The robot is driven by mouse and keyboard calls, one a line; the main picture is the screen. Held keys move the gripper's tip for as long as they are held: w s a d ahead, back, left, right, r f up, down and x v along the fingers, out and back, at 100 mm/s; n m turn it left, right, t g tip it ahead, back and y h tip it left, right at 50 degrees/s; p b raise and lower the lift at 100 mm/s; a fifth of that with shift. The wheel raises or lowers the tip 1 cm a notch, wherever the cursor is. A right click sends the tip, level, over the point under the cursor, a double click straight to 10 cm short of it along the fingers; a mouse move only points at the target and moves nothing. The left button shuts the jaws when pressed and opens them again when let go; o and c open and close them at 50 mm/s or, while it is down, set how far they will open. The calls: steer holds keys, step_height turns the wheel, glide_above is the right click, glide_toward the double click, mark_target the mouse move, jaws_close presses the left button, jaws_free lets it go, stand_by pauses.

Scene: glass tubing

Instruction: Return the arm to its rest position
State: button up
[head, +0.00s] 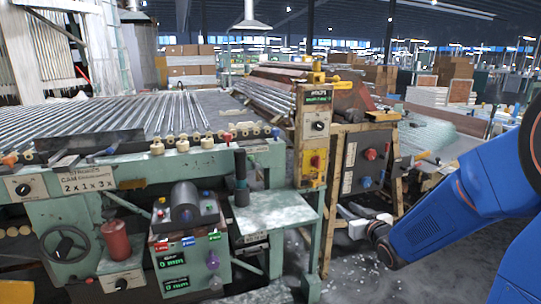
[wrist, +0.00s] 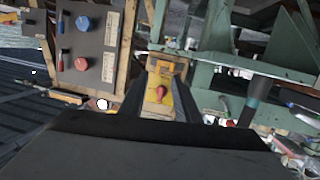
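My blue arm (head: 450,215) reaches in from the right edge in the head view. Its pale gripper (head: 343,213) is low beside the wooden-framed control stand, pointing left. In the wrist view my gripper (wrist: 162,82) shows two dark fingers apart, with nothing seen between them but the background. A yellow switch box with a red knob (wrist: 160,92) shows in the gap beyond the fingers. The same yellow box (head: 314,166) is on the post in the head view, up and left of the gripper. I cannot tell the exact distance between them.
A green machine bench (head: 275,212) with a handwheel (head: 65,244) and control box (head: 188,263) stands left. A panel with red and blue knobs (head: 368,165) is just above my gripper. Glass tubes (head: 180,112) lie behind. Grey floor (head: 350,280) is open below the gripper.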

steer(key=s+r+m+g+h, duration=0.1)
steer(key=s+g, duration=1)
steer(key=s, duration=2.6)
steer(key=shift+s+d+r+m+h, duration=0.15)
steer(key=shift+s+d+m+h, duration=0.2)
steer(key=shift+m+h, duration=0.6)
steer(key=shift+w, duration=0.1)
